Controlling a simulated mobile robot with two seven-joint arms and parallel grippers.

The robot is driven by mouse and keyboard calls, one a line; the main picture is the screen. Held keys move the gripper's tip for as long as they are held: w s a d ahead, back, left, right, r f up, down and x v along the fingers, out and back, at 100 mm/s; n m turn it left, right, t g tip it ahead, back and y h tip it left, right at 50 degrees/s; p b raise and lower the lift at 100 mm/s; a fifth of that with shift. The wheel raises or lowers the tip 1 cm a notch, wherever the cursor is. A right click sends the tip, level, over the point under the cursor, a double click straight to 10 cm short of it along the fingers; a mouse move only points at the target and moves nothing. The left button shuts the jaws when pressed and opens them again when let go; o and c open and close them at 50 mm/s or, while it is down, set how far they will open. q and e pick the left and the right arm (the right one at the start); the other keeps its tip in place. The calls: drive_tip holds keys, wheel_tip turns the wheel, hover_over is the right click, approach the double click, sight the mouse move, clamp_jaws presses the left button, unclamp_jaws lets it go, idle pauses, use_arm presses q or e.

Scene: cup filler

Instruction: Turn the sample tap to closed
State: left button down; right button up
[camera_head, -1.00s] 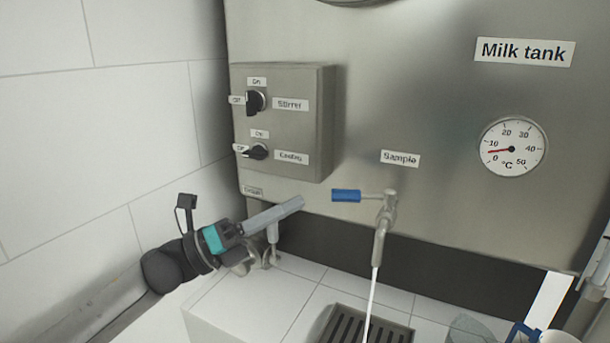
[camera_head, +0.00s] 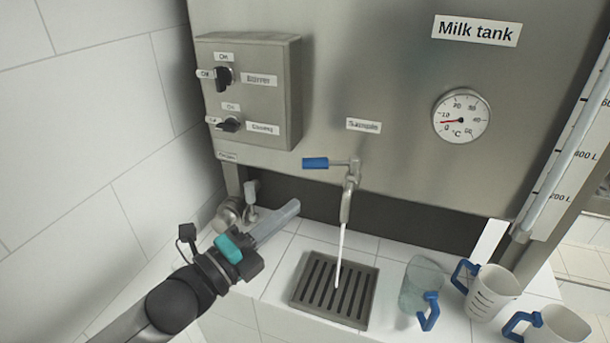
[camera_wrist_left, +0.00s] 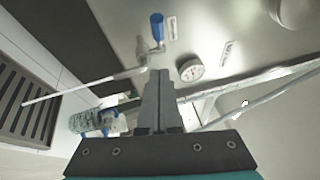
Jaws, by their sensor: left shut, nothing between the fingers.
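The sample tap (camera_head: 348,195) sticks out of the milk tank's front under the "Sample" label. Its blue lever handle (camera_head: 315,163) points left, and a white stream runs from the spout down to the drain grate. The blue handle also shows in the left wrist view (camera_wrist_left: 157,27), above the fingertips. My left gripper (camera_head: 292,208) is shut and empty. It is below and slightly left of the blue handle in the head view, apart from it. In the left wrist view its closed fingers (camera_wrist_left: 159,75) show with nothing between them. My right gripper is not in view.
A drain grate (camera_head: 301,289) lies under the spout. A clear jug (camera_head: 421,283) and two blue-handled measuring jugs (camera_head: 490,290) (camera_head: 562,328) stand to its right. A switch box (camera_head: 283,95) is at upper left. Another valve (camera_head: 250,192) sits low behind my left gripper.

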sight(321, 168)
use_arm(q)
drive_tip(key=w+d, duration=0.1)
drive_tip(key=w, duration=0.1)
drive_tip(key=w+d+r+p, duration=0.1)
drive_tip(key=w, duration=0.1)
drive_tip(key=w+d, duration=0.1)
drive_tip(key=w, duration=0.1)
drive_tip(key=shift+w+r, duration=0.15)
drive_tip(key=shift+w, duration=0.1)
drive_tip(key=shift+w+p, duration=0.3)
drive_tip(key=shift+w, duration=0.3)
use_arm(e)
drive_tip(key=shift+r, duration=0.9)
